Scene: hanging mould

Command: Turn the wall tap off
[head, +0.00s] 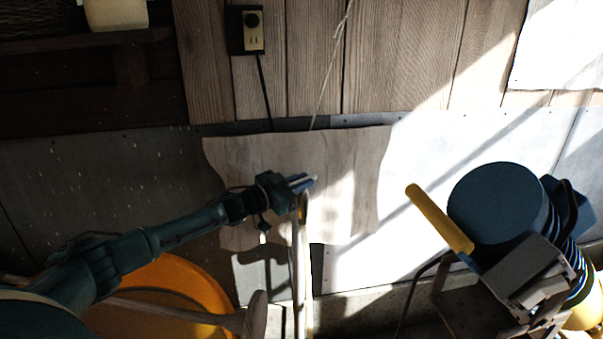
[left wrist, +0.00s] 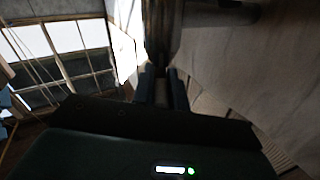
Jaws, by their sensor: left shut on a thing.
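My left gripper (head: 302,183) reaches in from the left in the head view, in front of a pale hanging sheet on the wall. It is shut at the upper end of a pale, upright, pole-like thing (head: 302,225). In the left wrist view, the two dark fingers (left wrist: 161,88) stand close together with a dim brownish thing between them. I cannot make out a wall tap for certain in either view; the gripper may hide it.
The pale sheet (head: 350,170) hangs on a wood and metal wall. An orange tub (head: 190,285) stands below my left arm. A socket (head: 253,32) with a cord is above.

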